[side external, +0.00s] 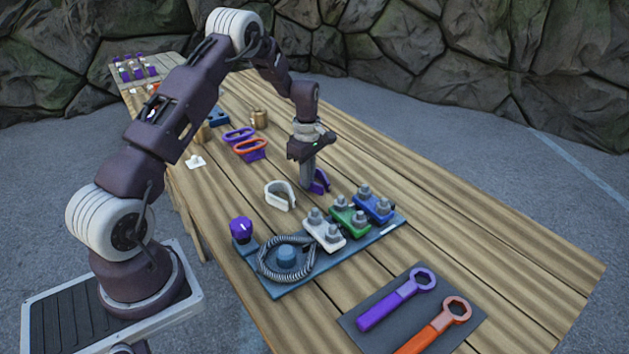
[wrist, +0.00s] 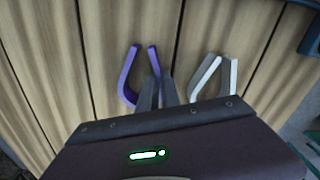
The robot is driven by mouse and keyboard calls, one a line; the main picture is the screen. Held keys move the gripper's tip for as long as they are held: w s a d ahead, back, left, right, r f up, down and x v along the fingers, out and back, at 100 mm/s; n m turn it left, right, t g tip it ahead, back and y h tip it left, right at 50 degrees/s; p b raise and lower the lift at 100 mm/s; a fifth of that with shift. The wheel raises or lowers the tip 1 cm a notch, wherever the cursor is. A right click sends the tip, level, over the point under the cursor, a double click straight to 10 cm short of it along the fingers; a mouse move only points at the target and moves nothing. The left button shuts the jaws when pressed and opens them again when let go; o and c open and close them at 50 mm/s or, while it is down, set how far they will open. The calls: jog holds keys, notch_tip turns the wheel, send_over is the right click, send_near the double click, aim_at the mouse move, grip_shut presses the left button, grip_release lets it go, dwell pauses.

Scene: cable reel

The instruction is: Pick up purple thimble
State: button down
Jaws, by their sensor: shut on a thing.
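The purple thimble (side external: 321,182) is a small bent loop near the middle of the wooden table, partly hidden behind my gripper (side external: 308,186) in the side view. In the wrist view the purple thimble (wrist: 131,75) shows as a V-like shape, with its near end partly hidden. My gripper (wrist: 158,92) points down at it, its fingers close together around the thimble's right leg. It is shut on that leg. The thimble is at or very near the table top; I cannot tell whether it touches. A white thimble (side external: 279,196) stands apart beside it, also in the wrist view (wrist: 213,76).
A blue-grey board (side external: 330,262) with a coiled cable (side external: 287,259), a purple knob (side external: 241,229) and white, green and blue clamps lies close by. Purple and orange wrenches lie on a dark mat (side external: 365,338). An orange holder (side external: 250,149) stands behind. The table's right side is clear.

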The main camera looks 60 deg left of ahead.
dwell(0.3)
notch_tip(320, 180, up, 10)
dwell(0.3)
dwell(0.8)
